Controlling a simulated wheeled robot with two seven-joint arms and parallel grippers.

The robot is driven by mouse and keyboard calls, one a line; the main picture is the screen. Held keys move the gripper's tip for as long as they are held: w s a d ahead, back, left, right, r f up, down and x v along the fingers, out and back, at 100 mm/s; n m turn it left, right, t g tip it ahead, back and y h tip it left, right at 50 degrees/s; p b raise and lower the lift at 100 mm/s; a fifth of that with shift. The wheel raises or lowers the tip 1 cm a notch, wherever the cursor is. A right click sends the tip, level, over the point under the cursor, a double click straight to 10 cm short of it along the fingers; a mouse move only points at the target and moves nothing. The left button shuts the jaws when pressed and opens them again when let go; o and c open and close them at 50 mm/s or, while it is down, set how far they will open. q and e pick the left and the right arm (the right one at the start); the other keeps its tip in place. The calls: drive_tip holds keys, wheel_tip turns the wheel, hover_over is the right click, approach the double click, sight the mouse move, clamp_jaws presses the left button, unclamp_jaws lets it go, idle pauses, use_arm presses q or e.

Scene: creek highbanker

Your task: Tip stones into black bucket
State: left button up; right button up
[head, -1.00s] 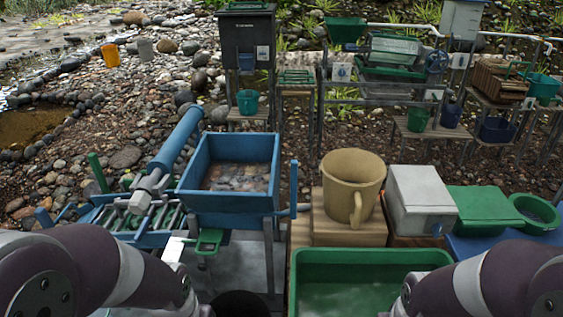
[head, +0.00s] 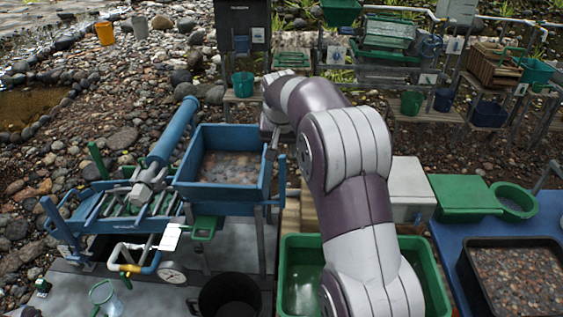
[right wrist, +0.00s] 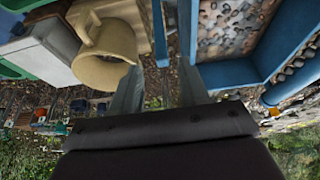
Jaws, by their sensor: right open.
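The blue hopper box (head: 188,187), holding stones (head: 230,167) under what looks like water, stands upright left of centre. The black bucket (head: 228,293) is on the grey slab in front of it, cut by the bottom edge; its inside is dark. A blue upright lever (head: 281,172) stands at the hopper's right side. My right gripper (head: 272,148) is beside the hopper's right wall, partly hidden by my arm. The right wrist view shows its fingers (right wrist: 158,78) apart, a thin blue-grey bar (right wrist: 159,32) beyond the gap and the stones (right wrist: 228,25) right. My left gripper is out of view.
The beige jug (right wrist: 103,55) is close left of my right fingers in the right wrist view. A green tub (head: 296,285) lies under my right arm. A black tray (head: 475,285) of gravel is at the right. Blue rails (head: 115,205) adjoin the hopper's left.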

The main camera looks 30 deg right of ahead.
sight(283, 166)
drive_tip(key=p+x, duration=0.2)
drive_tip(key=x, duration=0.7)
drive_tip(key=shift+w+f, duration=0.15)
drive_tip(key=shift+f, duration=0.15)
clamp_jaws()
